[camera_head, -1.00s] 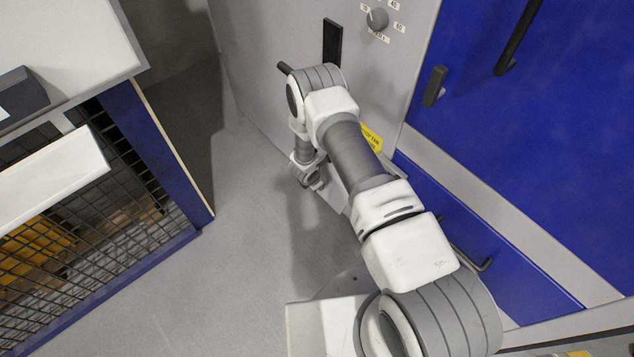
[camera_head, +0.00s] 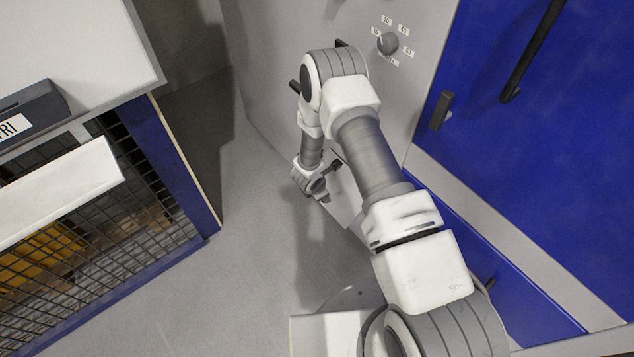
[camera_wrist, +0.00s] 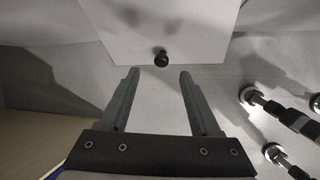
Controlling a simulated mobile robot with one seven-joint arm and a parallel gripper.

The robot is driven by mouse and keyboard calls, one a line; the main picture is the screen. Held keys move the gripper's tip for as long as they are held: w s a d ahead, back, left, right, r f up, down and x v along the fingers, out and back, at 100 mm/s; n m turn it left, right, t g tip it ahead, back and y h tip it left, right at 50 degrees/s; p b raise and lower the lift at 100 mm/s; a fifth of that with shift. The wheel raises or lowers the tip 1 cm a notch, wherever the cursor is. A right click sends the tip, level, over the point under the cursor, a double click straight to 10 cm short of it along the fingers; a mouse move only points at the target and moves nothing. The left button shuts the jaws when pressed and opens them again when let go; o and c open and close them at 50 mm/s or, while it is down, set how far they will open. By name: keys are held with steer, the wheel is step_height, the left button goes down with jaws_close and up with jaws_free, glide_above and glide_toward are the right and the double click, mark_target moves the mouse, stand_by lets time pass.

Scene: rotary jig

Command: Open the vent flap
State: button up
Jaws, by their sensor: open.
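The vent flap looks to be the pale plate (camera_wrist: 165,25) with a small dark knob (camera_wrist: 160,58) near its lower edge, at the top of the wrist view. Part of this plate (camera_head: 345,200) shows beside my gripper in the head view, low on the grey cabinet. My gripper (camera_wrist: 159,74) is open and empty. Its two fingers point toward the plate's lower edge, and the knob appears centred just beyond the gap between the fingertips. My gripper also shows in the head view (camera_head: 330,181). I cannot tell how far the flap stands from the cabinet.
Pipe-like fittings (camera_wrist: 285,115) with round flanges are at the right of the wrist view. A dial (camera_head: 387,43) sits on the grey panel, beside a blue door (camera_head: 550,150). A mesh-sided bench (camera_head: 185,160) stands left. Grey floor (camera_head: 255,240) between is clear.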

steer(key=p+v, duration=0.1)
steer(key=v, duration=0.8)
steer(key=shift+r, duration=0.25)
steer(key=w+d+r+m+h+p, duration=0.1)
steer(key=w+d+r+m, duration=0.15)
steer(key=r, duration=0.55)
steer(key=w+d+r+m+h+p, duration=0.1)
steer(key=d+r+m+p, duration=0.15)
steer(key=r, duration=0.65)
steer(key=s+d+r+m+h+p, duration=0.1)
steer(key=s+d+r+m, duration=0.2)
steer(key=r, duration=0.7)
steer(key=s+d+r+m+p, duration=0.1)
steer(key=d+r+m, duration=0.25)
steer(key=r, duration=0.55)
steer(key=s+d+r+m+y+p, duration=0.1)
steer(key=s+d+r+m+p, duration=0.2)
steer(key=s+r+m, duration=0.75)
steer(key=s+a+r+m+t+y+p, duration=0.1)
steer(key=s+a+r+y+p, duration=0.2)
steer(key=s+r, duration=0.8)
steer(key=shift+s+a+r+y, duration=0.35)
steer(key=shift+s+a+y, duration=0.35)
steer(key=shift+s+a, duration=0.25)
